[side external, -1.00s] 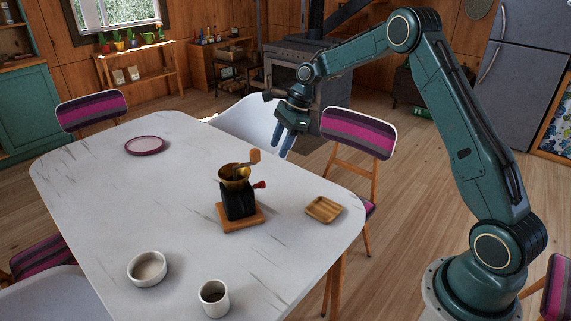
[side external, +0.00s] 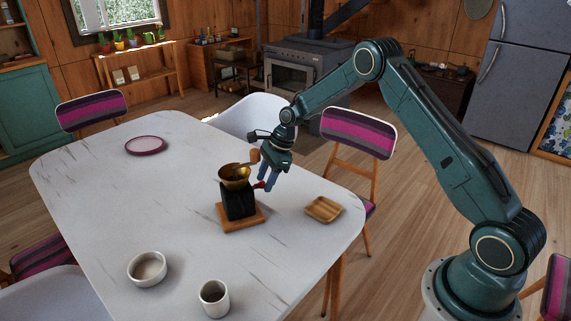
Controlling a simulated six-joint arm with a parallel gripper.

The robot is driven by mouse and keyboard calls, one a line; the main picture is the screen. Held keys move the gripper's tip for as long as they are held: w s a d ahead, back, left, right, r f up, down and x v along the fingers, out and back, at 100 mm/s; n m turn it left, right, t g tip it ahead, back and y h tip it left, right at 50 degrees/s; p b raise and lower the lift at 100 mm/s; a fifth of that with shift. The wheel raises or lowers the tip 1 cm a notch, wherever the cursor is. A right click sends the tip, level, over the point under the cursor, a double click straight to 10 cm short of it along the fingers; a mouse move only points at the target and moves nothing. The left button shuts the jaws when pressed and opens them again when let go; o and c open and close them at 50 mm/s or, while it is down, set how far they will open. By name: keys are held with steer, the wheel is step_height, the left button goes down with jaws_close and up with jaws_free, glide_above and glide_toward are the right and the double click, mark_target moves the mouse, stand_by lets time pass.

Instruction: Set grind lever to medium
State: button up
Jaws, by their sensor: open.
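The coffee grinder (side external: 238,203) stands upright on the white table, with a black body, a brass bowl on top and a wooden base. Its red-tipped grind lever (side external: 260,185) sticks out from the right side of the body. My gripper (side external: 268,184) points down at the grinder's right side, with its blue fingers open around or just beside the lever. The fingers partly cover the lever, and I cannot tell whether they touch it. The crank's wooden knob (side external: 254,155) is close to the gripper's upper left.
A square wooden tray (side external: 324,209) lies right of the grinder. A white bowl (side external: 147,268) and a white cup (side external: 214,298) stand at the front of the table (side external: 110,200). A pink-rimmed plate (side external: 145,146) lies at the back. The table left of the grinder is clear.

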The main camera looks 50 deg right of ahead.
steer(key=shift+f, duration=0.1)
jaws_close()
steer(key=shift+s+a+t+h, duration=0.15)
steer(key=shift+s+t+h, duration=0.1)
steer(key=shift+t+h, duration=0.05)
steer(key=shift+s+a+f+n+t+h, duration=0.3)
steer(key=shift+s+f+t+h, duration=0.25)
steer(key=shift+t, duration=0.55)
steer(key=shift+s+a+f+n+t+h, duration=0.35)
steer(key=shift+s+f+t, duration=0.25)
steer(key=shift+t, duration=0.5)
jaws_free()
